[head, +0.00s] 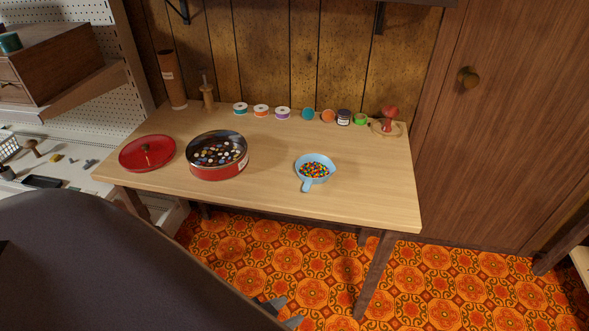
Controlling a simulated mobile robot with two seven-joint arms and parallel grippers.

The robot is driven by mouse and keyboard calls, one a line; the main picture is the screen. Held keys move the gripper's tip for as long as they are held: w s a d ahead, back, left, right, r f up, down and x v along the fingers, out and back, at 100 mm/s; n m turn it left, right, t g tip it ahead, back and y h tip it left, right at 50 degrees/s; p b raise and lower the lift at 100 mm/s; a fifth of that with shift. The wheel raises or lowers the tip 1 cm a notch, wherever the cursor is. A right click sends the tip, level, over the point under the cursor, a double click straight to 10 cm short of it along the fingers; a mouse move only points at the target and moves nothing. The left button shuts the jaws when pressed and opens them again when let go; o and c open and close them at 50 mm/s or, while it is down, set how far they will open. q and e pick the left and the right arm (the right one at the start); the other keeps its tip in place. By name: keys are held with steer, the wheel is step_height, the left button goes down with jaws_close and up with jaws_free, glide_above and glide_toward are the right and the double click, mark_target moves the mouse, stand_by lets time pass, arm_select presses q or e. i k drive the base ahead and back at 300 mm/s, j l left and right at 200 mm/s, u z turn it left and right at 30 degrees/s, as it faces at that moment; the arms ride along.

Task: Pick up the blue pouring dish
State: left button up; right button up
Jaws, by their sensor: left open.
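The blue pouring dish (307,186) stands upright on the wooden table, right of the middle. It holds many small multicoloured pieces, and its short handle points toward the table's front edge. My left gripper (284,312) shows only as grey fingertips at the bottom of the head view, past the end of my large dark arm. The fingertips are apart and nothing shows between them. They appear over the floor in front of the table, well clear of the dish. My right gripper is not in view.
On the table (270,195), a round red tin (218,172) with buttons stands left of the dish, beside a red lid (147,153). Spools and small jars line the back, with a red pincushion-like item (389,118) at the back right. The tabletop right of the dish is clear.

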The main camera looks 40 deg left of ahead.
mark_target(310, 157)
steer(key=i+l+u, duration=0.15)
steer(key=l+u, duration=0.2)
steer(key=i+l+u, duration=0.1)
steer(key=l+u, duration=0.2)
steer(key=i+l+u, duration=0.3)
steer(key=i+l, duration=0.3)
